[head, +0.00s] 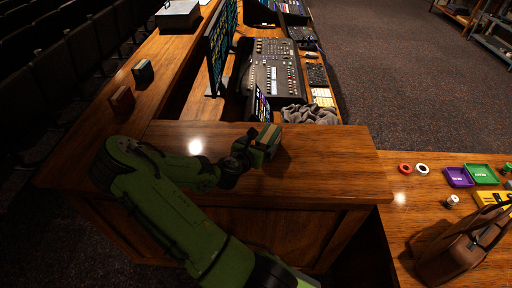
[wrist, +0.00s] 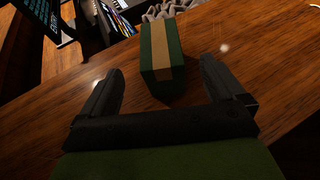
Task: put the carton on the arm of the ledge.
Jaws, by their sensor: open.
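The carton is a dark green box with a tan band (head: 268,140). It appears to rest on the wooden arm of the ledge (head: 335,165), the broad top nearest me. The wrist view also shows the carton (wrist: 160,50) upright on the wood, at and beyond my fingertips. My gripper (wrist: 158,72) is open, with a dark finger on either side and clear gaps to the carton. In the head view my gripper (head: 246,146) is just left of the carton and partly hides its near side.
A dark green box (head: 143,71) and a brown box (head: 121,100) stand on the ledge's left run. A mixing console (head: 275,75), screens and a grey cloth (head: 310,114) lie behind the arm. A lower desk at right holds tape rolls, trays and a brown bag (head: 460,245).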

